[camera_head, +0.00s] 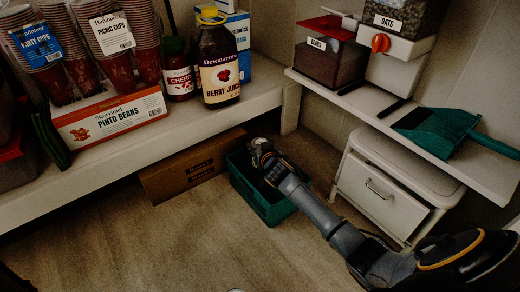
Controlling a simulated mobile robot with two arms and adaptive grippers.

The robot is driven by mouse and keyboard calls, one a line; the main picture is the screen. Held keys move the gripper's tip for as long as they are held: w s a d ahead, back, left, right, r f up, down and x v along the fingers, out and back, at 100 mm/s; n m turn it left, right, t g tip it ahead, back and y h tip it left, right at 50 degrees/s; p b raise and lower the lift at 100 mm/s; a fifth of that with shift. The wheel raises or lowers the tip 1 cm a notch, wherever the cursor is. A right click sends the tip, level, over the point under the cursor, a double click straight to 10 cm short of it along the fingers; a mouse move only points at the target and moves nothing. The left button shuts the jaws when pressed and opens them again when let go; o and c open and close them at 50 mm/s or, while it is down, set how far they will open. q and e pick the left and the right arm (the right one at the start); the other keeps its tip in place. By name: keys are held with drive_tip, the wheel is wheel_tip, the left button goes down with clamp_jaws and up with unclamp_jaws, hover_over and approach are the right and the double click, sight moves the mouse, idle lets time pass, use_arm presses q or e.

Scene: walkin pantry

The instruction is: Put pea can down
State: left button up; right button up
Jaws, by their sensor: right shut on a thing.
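My right arm reaches in from the lower right. My right gripper (265,157) is over the green crate (262,204), which stands on the floor below the shelf. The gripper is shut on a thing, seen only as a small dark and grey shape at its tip. I take this to be the pea can, but its label does not show and the hand hides most of it. I cannot tell whether it touches the crate's floor. My left gripper is not in view.
A cardboard box (193,168) stands left of the crate, and a white drawer unit (378,195) right of it. The left shelf (200,122) holds a berry juice jug (219,62) and a pinto beans box (110,115). A teal dustpan (440,132) lies on the right shelf. Floor at lower left is clear.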

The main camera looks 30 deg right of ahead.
drive_tip(key=shift+f+b, duration=0.3)
drive_tip(key=shift+f, duration=0.2)
drive_tip(key=o, duration=1.4)
